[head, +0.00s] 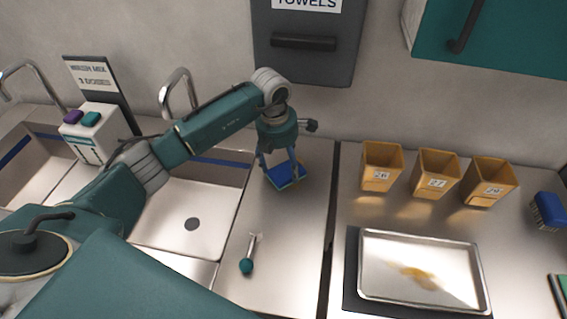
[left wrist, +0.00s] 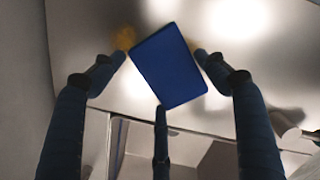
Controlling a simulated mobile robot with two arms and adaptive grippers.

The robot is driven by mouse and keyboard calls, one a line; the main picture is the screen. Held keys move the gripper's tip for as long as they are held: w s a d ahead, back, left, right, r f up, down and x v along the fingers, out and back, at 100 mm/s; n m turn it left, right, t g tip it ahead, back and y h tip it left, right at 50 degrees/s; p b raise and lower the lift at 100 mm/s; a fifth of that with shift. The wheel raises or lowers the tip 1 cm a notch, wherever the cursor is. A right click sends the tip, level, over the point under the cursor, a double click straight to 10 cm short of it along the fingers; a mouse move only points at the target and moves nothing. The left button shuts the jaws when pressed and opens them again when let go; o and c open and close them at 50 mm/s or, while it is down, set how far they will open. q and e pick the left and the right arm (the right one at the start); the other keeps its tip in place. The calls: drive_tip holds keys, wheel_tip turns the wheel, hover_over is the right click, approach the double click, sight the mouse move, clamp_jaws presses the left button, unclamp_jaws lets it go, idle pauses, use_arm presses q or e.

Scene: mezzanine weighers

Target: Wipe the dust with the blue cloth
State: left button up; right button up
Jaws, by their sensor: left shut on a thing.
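My left gripper (head: 280,160) points down over the steel counter between the sink and the dark seam, shut on the blue cloth (head: 289,177). The cloth looks like a flat blue square and lies at or just above the counter; I cannot tell whether it touches. In the left wrist view the cloth (left wrist: 168,65) sits between the fingers (left wrist: 160,75). A yellowish patch (left wrist: 124,38), perhaps dust, shows on the metal beside it, partly hidden by a finger and the cloth. A yellow-brown smear (head: 415,275) lies in the metal tray (head: 372,293). My right gripper is out of view.
A small teal-ended tool (head: 247,264) lies on the counter in front of the cloth. The sink (head: 180,215) is to the left. Yellow bins (head: 436,174) and a blue brush (head: 547,211) stand right. A towel dispenser (head: 304,45) hangs behind.

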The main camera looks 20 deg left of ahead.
use_arm(q)
drive_tip(key=shift+f, duration=0.4)
drive_tip(key=shift+d, duration=0.1)
